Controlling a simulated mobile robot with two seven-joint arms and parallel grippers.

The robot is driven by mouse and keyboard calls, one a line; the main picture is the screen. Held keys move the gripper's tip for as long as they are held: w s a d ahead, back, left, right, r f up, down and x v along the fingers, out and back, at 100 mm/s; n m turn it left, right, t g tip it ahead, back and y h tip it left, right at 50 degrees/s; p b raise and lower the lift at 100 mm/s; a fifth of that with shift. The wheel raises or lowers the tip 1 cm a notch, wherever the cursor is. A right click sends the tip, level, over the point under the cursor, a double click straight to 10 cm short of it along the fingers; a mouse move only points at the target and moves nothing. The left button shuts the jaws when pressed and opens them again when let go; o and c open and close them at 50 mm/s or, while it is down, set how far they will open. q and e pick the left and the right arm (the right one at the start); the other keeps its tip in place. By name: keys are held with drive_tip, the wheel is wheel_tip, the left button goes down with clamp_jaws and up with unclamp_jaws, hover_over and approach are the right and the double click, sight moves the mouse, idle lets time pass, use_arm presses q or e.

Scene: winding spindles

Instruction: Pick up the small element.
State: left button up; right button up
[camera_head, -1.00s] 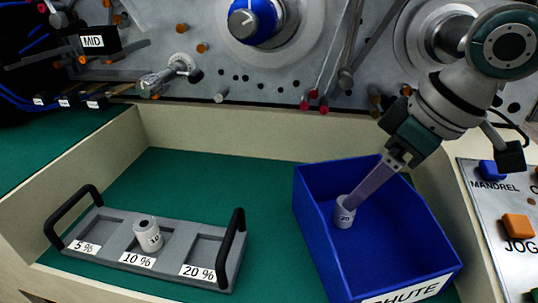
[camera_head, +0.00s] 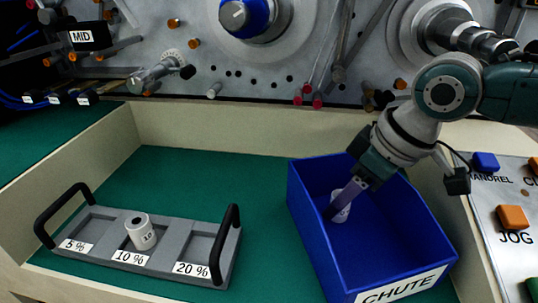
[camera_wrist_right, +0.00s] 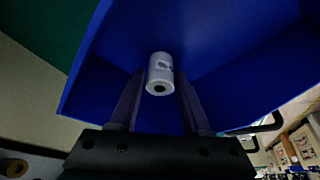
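A small white cylindrical element (camera_head: 341,205) stands in the blue chute box, near its left wall. It shows in the right wrist view (camera_wrist_right: 160,73) as a white cylinder with a dark hole and dark print. My right gripper (camera_head: 335,208) reaches down into the box at the element. In the wrist view its two fingers (camera_wrist_right: 159,85) lie on either side of the element, with a narrow gap showing on each side, so it looks open. In the head view the fingers partly cover the element. A similar white element marked 10 (camera_head: 140,232) sits in the tray's middle compartment. My left gripper is not in view.
The blue chute box (camera_head: 405,222) has raised walls around the gripper. The grey tray (camera_head: 190,241) with black handles and 5, 10 and 20 % labels stands left on the green surface. A button panel (camera_head: 515,240) is at right. Green surface between tray and box is clear.

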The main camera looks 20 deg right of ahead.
clamp_jaws()
drive_tip(key=shift+r, duration=0.1)
idle(0.3)
